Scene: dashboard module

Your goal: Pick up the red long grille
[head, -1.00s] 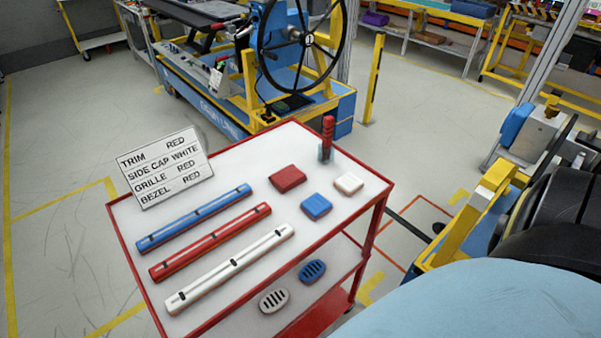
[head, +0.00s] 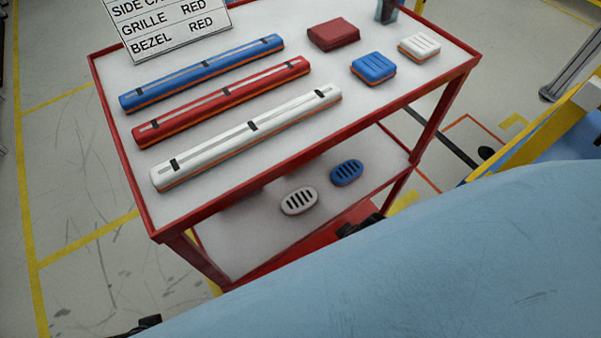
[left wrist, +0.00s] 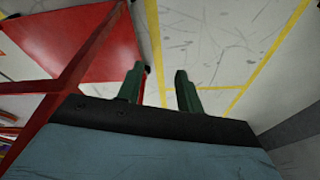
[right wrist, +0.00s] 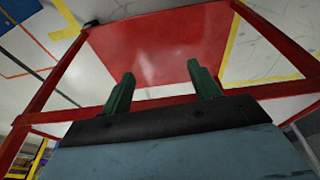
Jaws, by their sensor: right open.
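The red long grille (head: 222,102) lies on the cart's white top shelf in the head view, a long bar with a grey stripe and dark clips. It lies between a blue long bar (head: 203,73) and a white long bar (head: 250,138). My left gripper (left wrist: 158,85) is open and empty in the left wrist view, over floor beside the cart. My right gripper (right wrist: 162,88) is open and empty in the right wrist view, by the cart's red frame. Both grippers are below and apart from the grille. The wrist views do not show the grille.
The red-framed cart (head: 330,135) holds a red block (head: 333,34), a blue block (head: 373,67) and a white block (head: 419,46) on top. A white oval part (head: 299,201) and a blue oval part (head: 346,173) lie lower. A sign (head: 170,25) stands at the back left.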

